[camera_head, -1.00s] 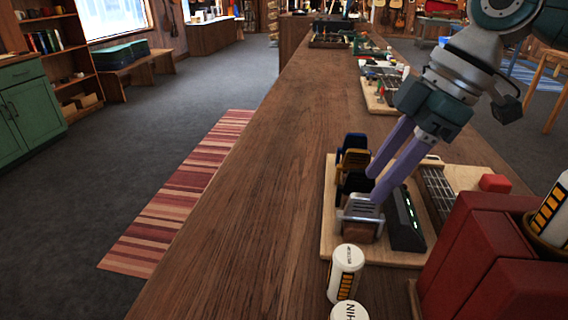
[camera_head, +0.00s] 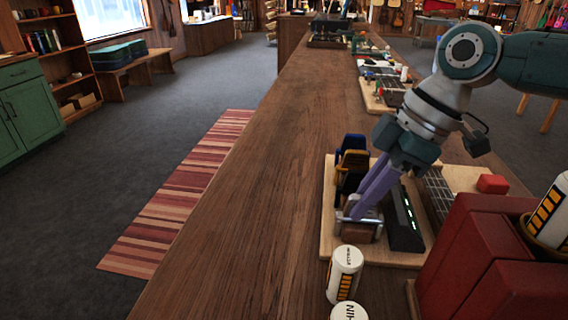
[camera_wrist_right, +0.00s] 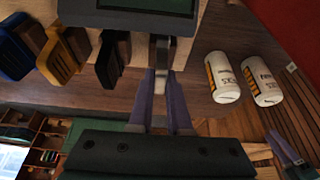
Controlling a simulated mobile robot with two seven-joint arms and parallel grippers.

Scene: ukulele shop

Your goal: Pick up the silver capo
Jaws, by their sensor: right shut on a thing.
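The silver capo (camera_head: 360,225) stands at the front end of a row of capos on a light wooden board (camera_head: 330,203). My right gripper (camera_head: 362,206) has come down over it and its purple fingers are shut on its upper part. In the right wrist view the capo (camera_wrist_right: 161,62) sits between the two fingers (camera_wrist_right: 160,92). The capo still appears to be at its place; I cannot tell whether it is raised. At the lower right of that view, what seems to be my left gripper (camera_wrist_right: 284,150) shows in part; its opening is unclear.
Black, gold and blue capos (camera_head: 352,150) stand close behind. A black device with green lights (camera_head: 403,222) lies just right of the capo. Two white canisters (camera_head: 345,268) stand in front. A red case (camera_head: 480,250) is at the right. The counter's left side is clear.

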